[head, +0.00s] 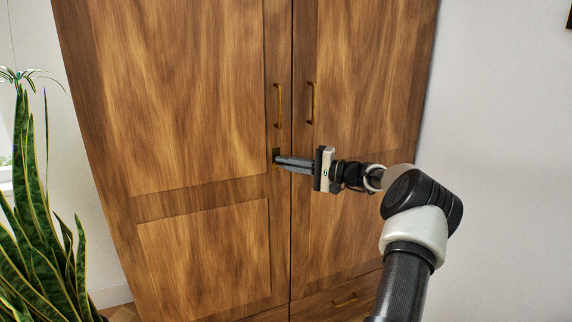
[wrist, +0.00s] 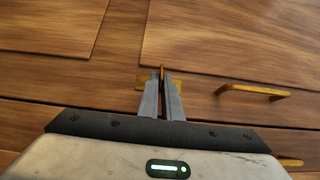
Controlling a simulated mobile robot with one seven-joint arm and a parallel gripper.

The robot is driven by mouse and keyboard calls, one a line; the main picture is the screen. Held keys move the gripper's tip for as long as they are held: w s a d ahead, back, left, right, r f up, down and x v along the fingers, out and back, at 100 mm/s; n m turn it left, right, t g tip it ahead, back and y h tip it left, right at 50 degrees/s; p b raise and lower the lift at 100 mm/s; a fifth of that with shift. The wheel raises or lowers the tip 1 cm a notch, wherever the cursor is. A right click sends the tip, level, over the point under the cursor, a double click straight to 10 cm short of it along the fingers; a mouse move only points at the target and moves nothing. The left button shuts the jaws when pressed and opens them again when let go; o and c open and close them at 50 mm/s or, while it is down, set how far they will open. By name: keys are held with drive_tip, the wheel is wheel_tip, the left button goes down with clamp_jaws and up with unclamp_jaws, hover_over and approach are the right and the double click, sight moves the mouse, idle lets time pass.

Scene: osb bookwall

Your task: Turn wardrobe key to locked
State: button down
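The wooden wardrobe (head: 200,90) stands shut before me, its two doors meeting at a vertical seam. A small brass lock plate (wrist: 145,84) sits on the left door near the seam, below the door handle; it is mostly behind my fingers. The thin brass key (wrist: 162,71) shows edge-on between my fingertips, in line with the fingers and across the door seam in the wrist view. My gripper (head: 277,159) reaches the lock from the right. Its fingers (wrist: 162,92) are close together on both sides of the key. The key's shaft is hidden.
A brass handle (head: 279,105) is on the left door above the lock, and another handle (head: 312,103) is on the right door. A drawer (head: 335,300) is at the bottom. A tall plant (head: 35,220) stands at the left. A bare white wall (head: 510,150) is at the right.

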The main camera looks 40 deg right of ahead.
idle(0.3)
drive_tip(key=c, duration=2)
unclamp_jaws()
drive_tip(key=p+v, duration=0.1)
drive_tip(key=v, duration=1.6)
drive_tip(key=shift+s, duration=0.15)
